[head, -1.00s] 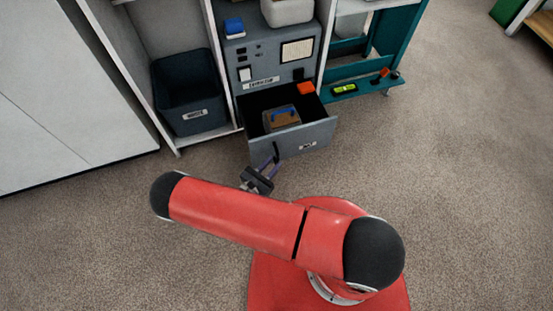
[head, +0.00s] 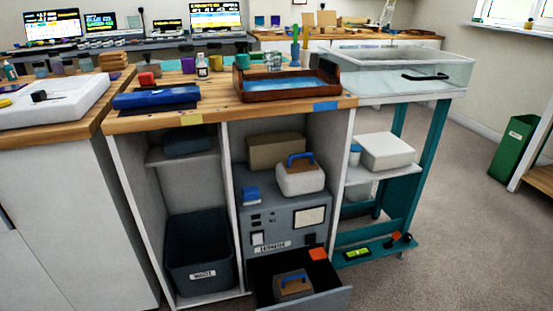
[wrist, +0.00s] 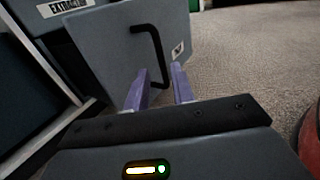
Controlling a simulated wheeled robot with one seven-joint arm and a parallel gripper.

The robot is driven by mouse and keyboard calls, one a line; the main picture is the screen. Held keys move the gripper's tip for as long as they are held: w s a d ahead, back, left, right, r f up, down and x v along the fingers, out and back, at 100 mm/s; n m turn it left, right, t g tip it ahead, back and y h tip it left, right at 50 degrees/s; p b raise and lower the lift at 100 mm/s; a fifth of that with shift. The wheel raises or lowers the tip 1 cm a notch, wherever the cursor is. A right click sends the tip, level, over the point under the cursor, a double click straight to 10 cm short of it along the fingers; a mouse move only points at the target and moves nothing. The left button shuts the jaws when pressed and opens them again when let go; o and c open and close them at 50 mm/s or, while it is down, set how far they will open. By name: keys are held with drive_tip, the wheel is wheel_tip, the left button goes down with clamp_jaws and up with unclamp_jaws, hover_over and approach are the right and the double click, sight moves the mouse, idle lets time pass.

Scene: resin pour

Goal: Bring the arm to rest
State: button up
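My gripper (wrist: 158,90) shows in the wrist view with its two purple fingers apart and nothing between them. It is just in front of the grey drawer front (wrist: 125,50), close to the black bar handle (wrist: 155,55). I cannot tell whether a finger touches the handle. My arm and gripper are out of the head view.
A navy waste bin (head: 197,250) stands in the left bay. A wooden worktop (head: 215,108) above holds a brown tray (head: 285,90) and bottles. A teal frame with a low shelf (head: 375,252) is on the right.

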drive_tip(key=w+d+r+m+g+y, duration=0.1)
drive_tip(key=d+r+m+g, duration=0.2)
drive_tip(key=r+m+g, duration=0.45)
drive_tip(key=w+d+r+m+g+y, duration=0.1)
drive_tip(key=d+r+m+g, duration=0.2)
drive_tip(key=r, duration=0.8)
drive_tip(key=w+d+r+m+g+y, duration=0.1)
drive_tip(key=d+r+m+g, duration=0.2)
drive_tip(key=r+m, duration=0.55)
drive_tip(key=s+d+r+m+t+y, duration=0.2)
drive_tip(key=s+d+r+m+y, duration=0.2)
drive_tip(key=s+r, duration=0.3)
drive_tip(key=s+d+r+m+t+y, duration=0.3)
drive_tip(key=s+d+r+m+y, duration=0.1)
drive_tip(key=r, duration=1)
drive_tip(key=s+d, duration=0.1)
drive_tip(key=s, duration=0.1)
drive_tip(key=shift+s+m+y, duration=0.4)
